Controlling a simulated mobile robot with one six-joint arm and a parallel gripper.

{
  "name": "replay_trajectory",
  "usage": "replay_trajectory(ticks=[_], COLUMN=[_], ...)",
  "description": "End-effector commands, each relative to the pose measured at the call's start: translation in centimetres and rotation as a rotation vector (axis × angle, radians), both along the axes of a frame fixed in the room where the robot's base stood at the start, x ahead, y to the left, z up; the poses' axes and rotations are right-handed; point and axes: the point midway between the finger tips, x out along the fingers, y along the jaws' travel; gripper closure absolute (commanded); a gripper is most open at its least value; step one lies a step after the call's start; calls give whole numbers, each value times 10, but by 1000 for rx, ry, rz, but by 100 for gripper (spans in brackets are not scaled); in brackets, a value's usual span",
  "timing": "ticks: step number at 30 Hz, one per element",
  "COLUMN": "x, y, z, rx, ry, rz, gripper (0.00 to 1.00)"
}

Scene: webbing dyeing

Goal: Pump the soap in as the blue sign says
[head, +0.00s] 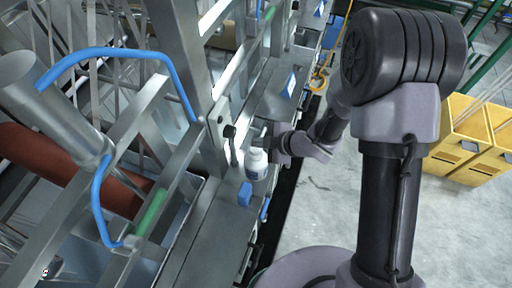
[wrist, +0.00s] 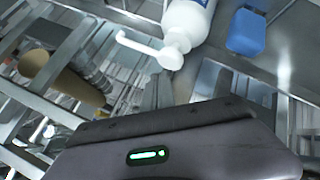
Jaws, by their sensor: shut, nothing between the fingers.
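A white pump bottle (head: 258,166) with a blue label stands upright on the grey metal ledge. In the wrist view the bottle (wrist: 190,18) shows at the top, with its white pump head (wrist: 170,57) and spout pointing left. My gripper (head: 279,143) is shut and empty, close by the pump head; I cannot tell whether they touch. In the wrist view my gripper (wrist: 165,128) fills the bottom. A small blue-and-white sign (head: 288,85) stands farther along the ledge; its writing is too small to read.
A blue piece (head: 245,194) sits on the ledge next to the bottle. Blue tubing (head: 130,54), a red-brown roller (head: 70,165) and metal frames fill the left. Yellow crates (head: 465,140) stand at right on the concrete floor, which is clear between.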

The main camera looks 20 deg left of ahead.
Motion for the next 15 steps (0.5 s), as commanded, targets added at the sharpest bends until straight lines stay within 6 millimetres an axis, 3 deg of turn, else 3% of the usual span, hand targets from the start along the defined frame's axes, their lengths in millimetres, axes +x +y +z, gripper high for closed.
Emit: replay_trajectory(ticks=[15], x=[0], y=[0], z=[-5], rx=[0], ry=[0], rz=[0], gripper=[100])
